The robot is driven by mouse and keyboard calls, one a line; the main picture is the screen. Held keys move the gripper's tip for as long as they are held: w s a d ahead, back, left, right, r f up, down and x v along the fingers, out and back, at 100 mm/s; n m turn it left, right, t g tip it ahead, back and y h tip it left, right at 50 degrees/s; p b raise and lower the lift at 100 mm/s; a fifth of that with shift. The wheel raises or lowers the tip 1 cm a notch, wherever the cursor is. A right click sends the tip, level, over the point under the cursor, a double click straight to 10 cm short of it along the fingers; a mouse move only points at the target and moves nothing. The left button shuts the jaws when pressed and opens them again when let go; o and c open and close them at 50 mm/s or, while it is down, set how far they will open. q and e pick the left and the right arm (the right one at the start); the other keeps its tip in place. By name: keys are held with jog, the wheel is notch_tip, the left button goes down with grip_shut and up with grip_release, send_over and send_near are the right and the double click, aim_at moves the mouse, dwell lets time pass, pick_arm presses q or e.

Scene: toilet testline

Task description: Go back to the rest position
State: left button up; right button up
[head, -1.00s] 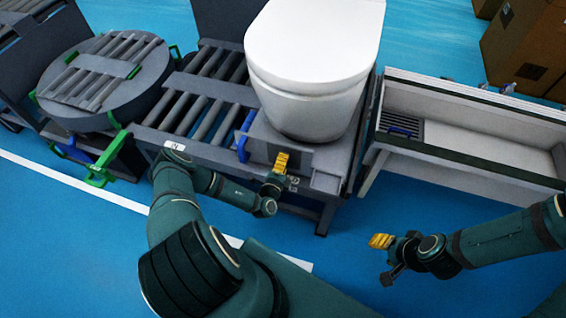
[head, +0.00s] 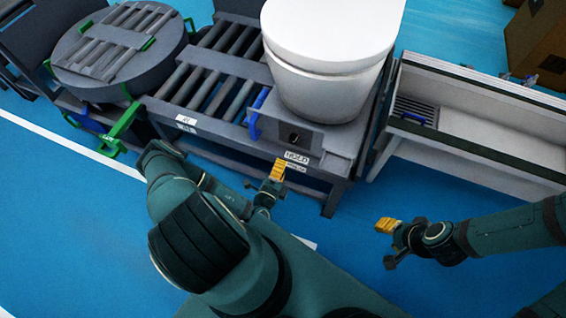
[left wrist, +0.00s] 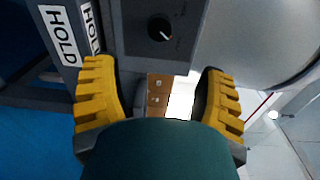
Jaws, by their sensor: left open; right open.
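My left gripper (head: 278,170) has yellow fingers and hangs just in front of the dark control box below the toilet in the head view. In the left wrist view its two yellow fingers (left wrist: 160,100) are spread apart with nothing between them. A black knob (left wrist: 159,29) on the box shows ahead of them; the knob also shows in the head view (head: 294,138). My right gripper (head: 387,226) is over the blue floor at the lower right, empty and away from the furniture.
A white toilet (head: 328,60) stands on the roller conveyor (head: 212,95). A round roller turntable (head: 118,52) with green handles is at the left. A long white trough (head: 470,115) is at the right. Blue floor (head: 400,195) in front is clear.

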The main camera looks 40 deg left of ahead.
dwell(0.4)
pick_arm(q)
jog(key=d+r+m+g+h, duration=0.2)
jog(key=d+r+m+h, duration=0.2)
jog(key=d+m+h, duration=0.5)
jog(key=d+r+m+g+h, duration=0.3)
jog(key=d+r+m+h, duration=0.1)
jog(key=d+m+h, duration=0.45)
jog(key=s+d+r+m+g+h, duration=0.2)
jog(key=s+d+m+g, duration=0.4)
jog(key=s+m+g, duration=0.35)
jog(key=s+a+f+m+g+y, duration=0.1)
jog(key=s+a+m+g+y, duration=0.2)
jog(key=m, duration=0.5)
jog(key=s+m+g+y, duration=0.1)
jog(key=m+g+y, duration=0.25)
jog(key=m, duration=0.35)
jog(key=w+a+r+m+t+y, duration=0.1)
jog(key=w+r+m+t+y, duration=0.4)
jog(key=w+m, duration=0.3)
jog(key=m, duration=0.4)
jog(key=shift+a+r+t, duration=0.2)
jog(key=shift+a+t, duration=0.15)
jog(key=shift+t, duration=0.05)
